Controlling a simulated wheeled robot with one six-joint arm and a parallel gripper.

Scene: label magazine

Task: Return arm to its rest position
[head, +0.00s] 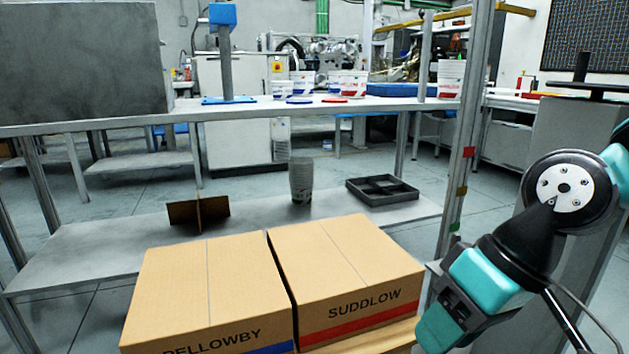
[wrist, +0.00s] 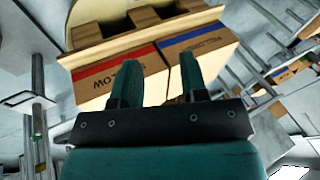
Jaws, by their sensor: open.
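My gripper shows in the wrist view (wrist: 162,75), with its two teal fingers apart and nothing between them. Beyond the fingers are two cardboard boxes. The SUDDLOW box (head: 345,275) with a red stripe also shows in the wrist view (wrist: 120,80). The PELLOWBY box (head: 205,290) with a blue stripe stands to its left in the head view, and it shows in the wrist view (wrist: 205,50). Both boxes are closed and side by side. My arm is at the right of the head view, beside the SUDDLOW box; the fingertips are not visible there.
The boxes sit on a wooden pallet (head: 372,343). Behind them a grey bench (head: 90,250) has a lower shelf holding a dark divided tray (head: 382,189) and stacked cups (head: 301,180). White tubs (head: 348,84) stand on the upper level. A metal post (head: 465,130) rises near my arm.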

